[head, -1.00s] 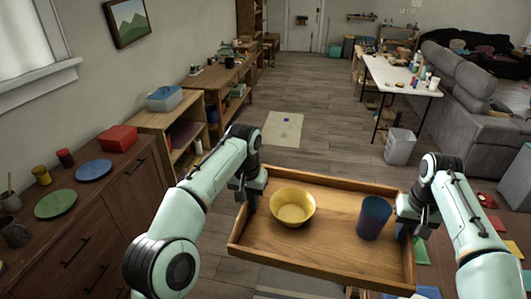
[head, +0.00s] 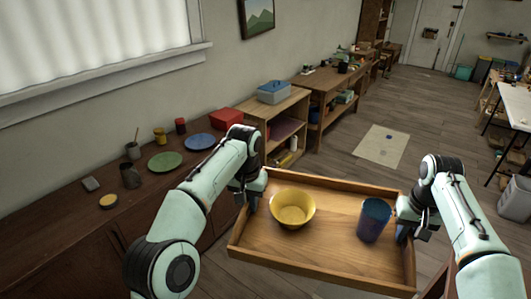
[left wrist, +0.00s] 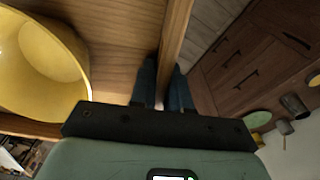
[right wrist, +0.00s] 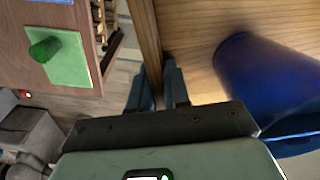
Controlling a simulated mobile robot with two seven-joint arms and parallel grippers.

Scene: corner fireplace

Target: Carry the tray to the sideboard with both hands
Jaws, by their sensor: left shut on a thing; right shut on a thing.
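A wooden tray (head: 310,254) is held up in front of me in the head view. A yellow bowl (head: 293,208) stands on its left part and a blue cup (head: 374,219) stands upright near its right side. My left gripper (head: 252,196) is shut on the tray's left wall; the left wrist view shows that wall between the fingers (left wrist: 163,85). My right gripper (head: 406,222) is shut on the right wall, also between the fingers in the right wrist view (right wrist: 157,88). The sideboard (head: 70,225) is the dark brown cabinet along the left wall.
On the sideboard are a green plate (head: 165,162), a blue plate (head: 199,142), a red box (head: 226,118) and several small jars and cups. Its front part is bare. A shelf unit (head: 285,112) stands beyond it. Open floor lies ahead, with a pale mat (head: 381,146).

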